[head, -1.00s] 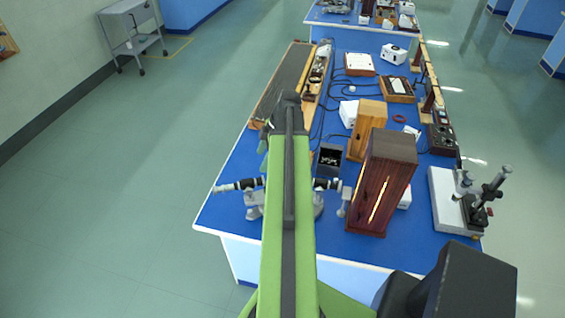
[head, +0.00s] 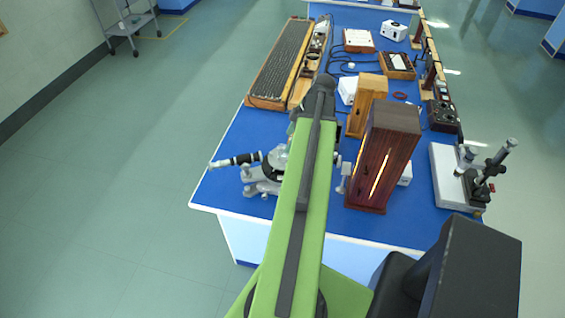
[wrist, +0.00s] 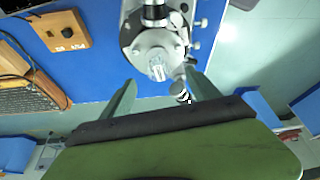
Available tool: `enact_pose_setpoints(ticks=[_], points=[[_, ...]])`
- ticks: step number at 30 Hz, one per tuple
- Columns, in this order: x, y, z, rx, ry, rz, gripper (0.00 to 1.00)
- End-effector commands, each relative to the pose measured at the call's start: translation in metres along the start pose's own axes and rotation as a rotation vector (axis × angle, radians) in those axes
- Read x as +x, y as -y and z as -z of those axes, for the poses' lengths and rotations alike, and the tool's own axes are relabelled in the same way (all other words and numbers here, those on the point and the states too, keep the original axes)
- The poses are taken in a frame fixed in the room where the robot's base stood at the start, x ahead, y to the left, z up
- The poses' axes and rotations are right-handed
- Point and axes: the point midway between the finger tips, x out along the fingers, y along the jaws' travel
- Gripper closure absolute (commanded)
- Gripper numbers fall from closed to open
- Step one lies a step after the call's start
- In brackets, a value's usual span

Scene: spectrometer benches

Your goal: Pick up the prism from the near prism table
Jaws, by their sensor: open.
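The prism (wrist: 158,70) is a small clear glass piece on the round grey prism table (wrist: 141,49) of a spectrometer, in the middle of the wrist view. My gripper (wrist: 162,78) is open, with its two greenish fingers apart and nothing between them that I can see held. The prism shows just beyond and between the fingertips; their height above it is hard to tell. In the head view the spectrometer (head: 262,180) stands near the bench's front left, partly hidden by my arm, and the prism cannot be made out there.
A tall dark wooden box with a glowing slit (head: 383,160) stands right of my arm, with a lighter wooden box (head: 366,105) behind it. A microscope-like stand (head: 475,180) is at the right edge. A long ribbed case (head: 282,65) lies at the back left. Blue bench (head: 225,185) is bare at front left.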

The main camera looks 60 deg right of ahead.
Motion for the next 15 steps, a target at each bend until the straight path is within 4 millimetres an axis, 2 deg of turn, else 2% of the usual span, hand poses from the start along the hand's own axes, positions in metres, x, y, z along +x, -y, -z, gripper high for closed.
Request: enact_pose_setpoints(ticks=[1, 2, 10, 15], points=[[0.02, 0.0, -0.004, -0.001, 0.0, 0.001, 0.3], [0.024, 0.0, -0.003, -0.001, 0.0, 0.001, 0.3], [0.03, 0.0, 0.0, -0.001, 0.0, 0.001, 0.3], [0.057, -0.001, -0.004, -0.002, 0.0, 0.001, 0.3]])
